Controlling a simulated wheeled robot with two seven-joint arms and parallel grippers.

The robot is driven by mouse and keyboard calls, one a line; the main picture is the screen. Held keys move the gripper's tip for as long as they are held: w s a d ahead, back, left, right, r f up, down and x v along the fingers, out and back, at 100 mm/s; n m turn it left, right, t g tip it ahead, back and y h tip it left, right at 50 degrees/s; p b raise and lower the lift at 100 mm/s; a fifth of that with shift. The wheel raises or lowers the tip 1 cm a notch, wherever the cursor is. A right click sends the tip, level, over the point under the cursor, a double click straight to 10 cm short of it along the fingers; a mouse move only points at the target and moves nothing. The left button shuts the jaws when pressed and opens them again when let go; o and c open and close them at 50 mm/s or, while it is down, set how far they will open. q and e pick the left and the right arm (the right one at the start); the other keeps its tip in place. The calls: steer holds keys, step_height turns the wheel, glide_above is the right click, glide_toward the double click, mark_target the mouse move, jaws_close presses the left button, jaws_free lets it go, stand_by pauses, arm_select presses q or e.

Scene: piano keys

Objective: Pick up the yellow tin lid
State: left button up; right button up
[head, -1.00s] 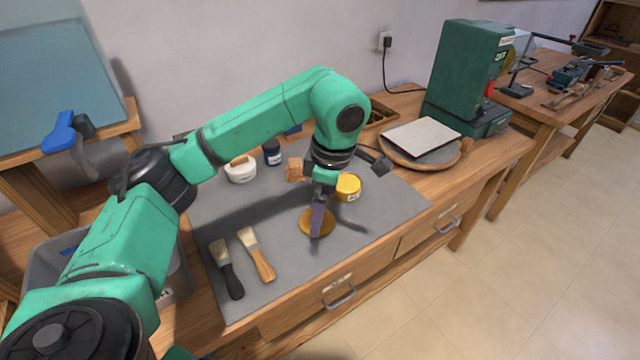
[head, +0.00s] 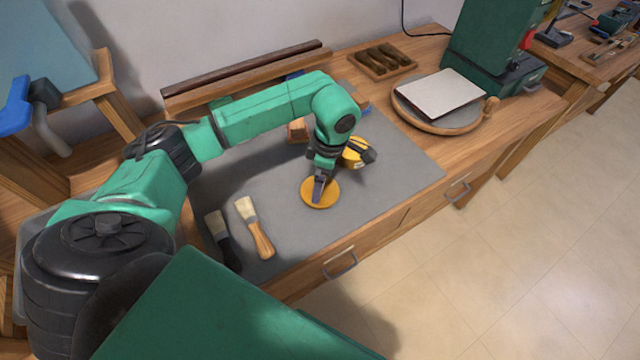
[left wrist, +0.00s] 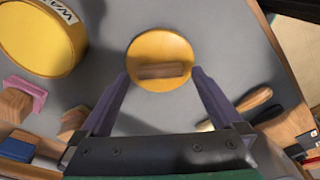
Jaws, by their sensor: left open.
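The yellow tin lid (head: 320,192) lies flat on the grey mat on the workbench. In the left wrist view the lid (left wrist: 160,45) is a round disc with a wooden bar across its middle. My left gripper (head: 318,196) is over the lid in the head view and hides part of it. In the left wrist view its fingers (left wrist: 158,80) are open, one on each side of the lid's near part, with nothing between them. A yellow tin (head: 355,152) stands behind the lid, partly hidden by my left gripper; it also shows in the left wrist view (left wrist: 45,45).
Two brushes (head: 255,228) lie left of the lid on the grey mat (head: 400,185). A round board (head: 438,118) with a pale slab is at the right. Wooden blocks (head: 297,130) are behind my arm. The mat's right part is clear.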

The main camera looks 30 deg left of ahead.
arm_select(q)
steer(key=shift+s+f, duration=0.1)
steer(key=shift+f, duration=0.35)
steer(key=shift+a+f, duration=0.1)
steer(key=shift+f, duration=0.1)
steer(key=c, duration=1.2)
steer(key=shift+c, duration=0.2)
arm_select(e)
steer(key=shift+s+a, duration=0.25)
steer(key=shift+s, duration=0.25)
arm_select(q)
steer(key=shift+r, duration=0.1)
